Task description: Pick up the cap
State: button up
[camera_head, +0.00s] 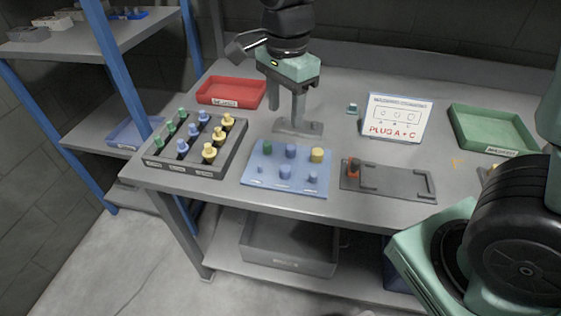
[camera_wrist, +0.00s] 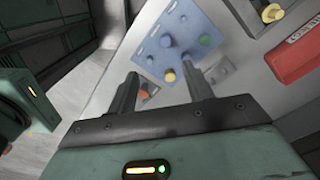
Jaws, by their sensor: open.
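No single thing is marked as the cap. Capped pieces in green, blue and yellow stand in rows in a grey rack (camera_head: 165,166) at the left. A blue board (camera_head: 254,183) bears several cylinders, among them a green one (camera_head: 267,147), a blue one (camera_head: 285,172) and a yellow one (camera_head: 317,155). My gripper (camera_head: 286,112) points down behind the board, open and empty. In the wrist view, the blue board (camera_wrist: 152,46) lies beyond the gripper's fingertips (camera_wrist: 160,74), with the yellow cylinder (camera_wrist: 170,76) seen between them.
A red tray (camera_head: 232,93) is at back left, a green tray (camera_head: 494,128) at right. A sign (camera_head: 396,119) reads "PLUG A + C". A small teal piece (camera_head: 352,108) lies beside it. A dark plate (camera_head: 390,183) with an orange piece (camera_head: 353,167) lies right of the board.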

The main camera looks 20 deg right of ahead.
jog(key=w+m, duration=0.1)
send_over(286, 167)
notch_tip(286, 167, down, 12)
jog(key=shift+w+a+f+p, duration=0.1)
jog(key=shift+a+f+p, duration=0.05)
jog(key=shift+p, duration=0.2)
jog(key=shift+f+p, duration=0.55)
jog(key=shift+f, duration=2.1)
jog(key=c, duration=1)
